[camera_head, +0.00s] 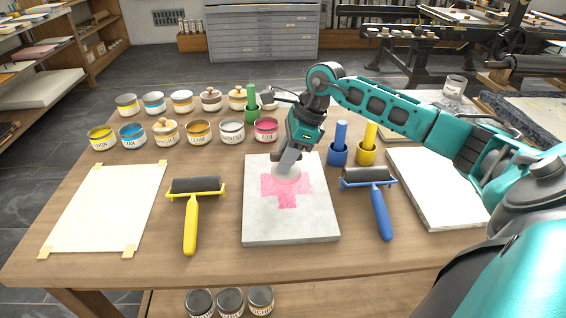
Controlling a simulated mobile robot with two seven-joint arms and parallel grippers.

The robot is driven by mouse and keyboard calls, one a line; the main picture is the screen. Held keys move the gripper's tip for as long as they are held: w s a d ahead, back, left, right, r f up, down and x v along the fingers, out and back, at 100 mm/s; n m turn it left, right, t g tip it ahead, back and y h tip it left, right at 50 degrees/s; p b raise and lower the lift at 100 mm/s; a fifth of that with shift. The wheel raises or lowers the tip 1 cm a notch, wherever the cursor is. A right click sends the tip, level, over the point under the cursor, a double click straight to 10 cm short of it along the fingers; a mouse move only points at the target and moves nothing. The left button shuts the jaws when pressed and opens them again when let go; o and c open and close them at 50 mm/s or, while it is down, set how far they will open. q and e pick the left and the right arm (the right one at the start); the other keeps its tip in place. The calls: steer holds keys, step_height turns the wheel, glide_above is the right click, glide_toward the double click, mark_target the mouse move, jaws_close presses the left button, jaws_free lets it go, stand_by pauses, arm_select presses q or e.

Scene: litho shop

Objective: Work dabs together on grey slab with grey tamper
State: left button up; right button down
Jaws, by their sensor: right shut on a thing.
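The grey slab (257,220) lies flat in the middle of the wooden table. My right gripper (289,157) comes down over the slab's upper part, shut on the grey tamper (286,171). The tamper's rounded end is down at the top of the pink area; whether it touches the slab is hard to tell. The gripper hides the tamper's upper part. My left gripper is not in view.
A yellow-handled roller (192,222) lies left of the slab, a blue-handled roller (380,212) right. Blue (339,152) and yellow (367,152) holders with upright tools stand close behind. Several ink tins (198,132) stand at the back left. Taped paper (105,210) lies left, a white stack (435,190) right.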

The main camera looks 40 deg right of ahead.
step_height(320, 180, up, 4)
steer(key=shift+r+p, duration=0.25)
steer(key=shift+p, duration=0.95)
steer(key=shift+r, duration=0.25)
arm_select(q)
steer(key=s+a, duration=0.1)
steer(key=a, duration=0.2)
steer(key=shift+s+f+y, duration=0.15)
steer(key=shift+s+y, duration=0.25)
